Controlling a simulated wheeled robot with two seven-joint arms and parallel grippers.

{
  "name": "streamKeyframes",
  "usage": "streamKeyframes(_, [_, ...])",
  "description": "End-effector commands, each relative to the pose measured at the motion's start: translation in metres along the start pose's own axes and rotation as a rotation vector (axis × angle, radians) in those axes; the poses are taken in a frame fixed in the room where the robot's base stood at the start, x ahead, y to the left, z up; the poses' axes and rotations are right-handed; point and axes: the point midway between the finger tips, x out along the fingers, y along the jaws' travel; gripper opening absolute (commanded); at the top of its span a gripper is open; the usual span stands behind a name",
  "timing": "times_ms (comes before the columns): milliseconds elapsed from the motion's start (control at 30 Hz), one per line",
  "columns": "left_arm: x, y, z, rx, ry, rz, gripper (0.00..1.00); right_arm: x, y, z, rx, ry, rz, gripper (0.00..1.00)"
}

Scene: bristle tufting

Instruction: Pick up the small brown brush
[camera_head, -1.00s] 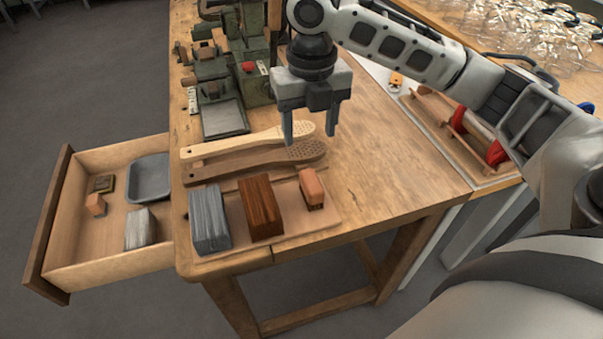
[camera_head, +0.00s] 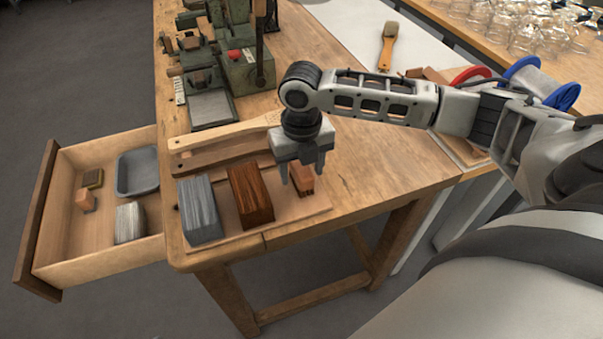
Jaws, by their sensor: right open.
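The small brown brush (camera_head: 301,185), a short reddish-brown block, sits at the right end of a flat wooden board (camera_head: 317,205) near the bench's front edge. My right gripper (camera_head: 301,174) points down over it, open, with its fingers on either side of the brush as seen here. The gripper partly hides the brush, and I cannot tell whether the fingers touch it. My left gripper is not in view.
A dark brown block (camera_head: 250,195) and a grey block (camera_head: 200,210) share the board. Two long wooden paddles (camera_head: 220,153) lie behind. An open drawer (camera_head: 90,245) holds a grey tray (camera_head: 138,173). Green machines (camera_head: 245,70) stand at the back.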

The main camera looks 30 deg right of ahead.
Motion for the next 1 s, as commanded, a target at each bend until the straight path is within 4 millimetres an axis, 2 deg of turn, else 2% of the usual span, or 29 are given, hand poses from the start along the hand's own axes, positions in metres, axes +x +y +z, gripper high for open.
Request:
streamKeyframes(100, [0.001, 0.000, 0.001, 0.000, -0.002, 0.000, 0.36, 0.009, 0.000, 0.000, 0.000, 0.001, 0.000, 0.56])
streamKeyframes(300, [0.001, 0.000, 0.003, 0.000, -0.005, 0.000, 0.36, 0.009, 0.000, 0.000, -0.001, 0.000, 0.000, 0.56])
streamKeyframes(333, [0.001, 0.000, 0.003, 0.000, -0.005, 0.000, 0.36, 0.009, 0.000, 0.000, -0.001, 0.000, 0.000, 0.54])
streamKeyframes(500, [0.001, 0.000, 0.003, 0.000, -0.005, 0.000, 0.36, 0.009, 0.000, 0.000, -0.001, 0.000, 0.000, 0.07])
streamKeyframes(567, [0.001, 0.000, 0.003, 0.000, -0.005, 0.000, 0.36, 0.009, 0.000, 0.000, -0.001, 0.000, 0.000, 0.07])
streamKeyframes(600, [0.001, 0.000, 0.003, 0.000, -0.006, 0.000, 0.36, 0.009, 0.000, 0.000, -0.001, -0.001, 0.000, 0.04])
streamKeyframes(833, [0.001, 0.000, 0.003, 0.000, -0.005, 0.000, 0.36, 0.007, 0.000, 0.000, 0.000, -0.001, 0.001, 0.04])
streamKeyframes(1000, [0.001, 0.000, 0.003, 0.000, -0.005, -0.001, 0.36, -0.005, 0.000, 0.001, -0.001, -0.004, 0.001, 0.04])
